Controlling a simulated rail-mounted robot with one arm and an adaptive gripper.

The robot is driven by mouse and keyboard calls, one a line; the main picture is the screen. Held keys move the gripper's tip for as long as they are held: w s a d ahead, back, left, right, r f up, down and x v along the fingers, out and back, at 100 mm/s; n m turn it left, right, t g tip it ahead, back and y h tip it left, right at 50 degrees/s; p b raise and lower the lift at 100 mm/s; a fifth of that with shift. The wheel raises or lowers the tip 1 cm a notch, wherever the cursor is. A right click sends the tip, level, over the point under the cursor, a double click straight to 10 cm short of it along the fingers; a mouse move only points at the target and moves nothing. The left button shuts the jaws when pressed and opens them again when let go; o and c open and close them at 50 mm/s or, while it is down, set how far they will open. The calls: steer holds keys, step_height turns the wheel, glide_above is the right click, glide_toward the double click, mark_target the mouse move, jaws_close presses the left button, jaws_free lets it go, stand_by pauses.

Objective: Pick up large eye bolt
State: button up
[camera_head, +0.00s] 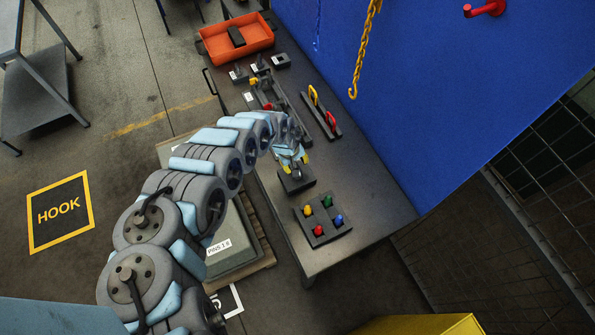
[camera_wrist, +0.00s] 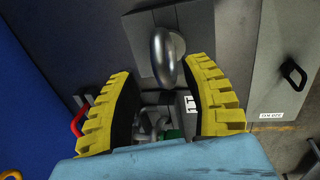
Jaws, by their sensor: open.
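The large eye bolt (camera_wrist: 163,55) is a grey metal ring standing in a dark square block (camera_wrist: 197,24) in the wrist view. My gripper (camera_wrist: 160,66) has two yellow ribbed fingers spread wide, one on each side of the ring, with visible gaps. In the head view, my gripper (camera_head: 293,163) is low over the dark block (camera_head: 297,184) on the workbench. The eye bolt cannot be made out there, behind my gripper.
A block with red, yellow, green and blue pegs (camera_head: 322,220) sits nearer the bench's front end. Fixtures with yellow and red handles (camera_head: 322,112) and an orange tray (camera_head: 207,47) lie farther back. A yellow chain hook (camera_head: 353,92) hangs by the blue wall (camera_head: 450,80).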

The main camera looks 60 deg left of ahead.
steer(key=shift+a+f+b, duration=0.1)
steer(key=shift+f+b, duration=0.3)
steer(key=shift+f, duration=0.45)
steer(key=shift+w+f+b, duration=0.2)
steer(key=shift+f+b, duration=0.4)
steer(key=shift+b, duration=0.25)
steer(key=shift+r, duration=0.1)
jaws_close()
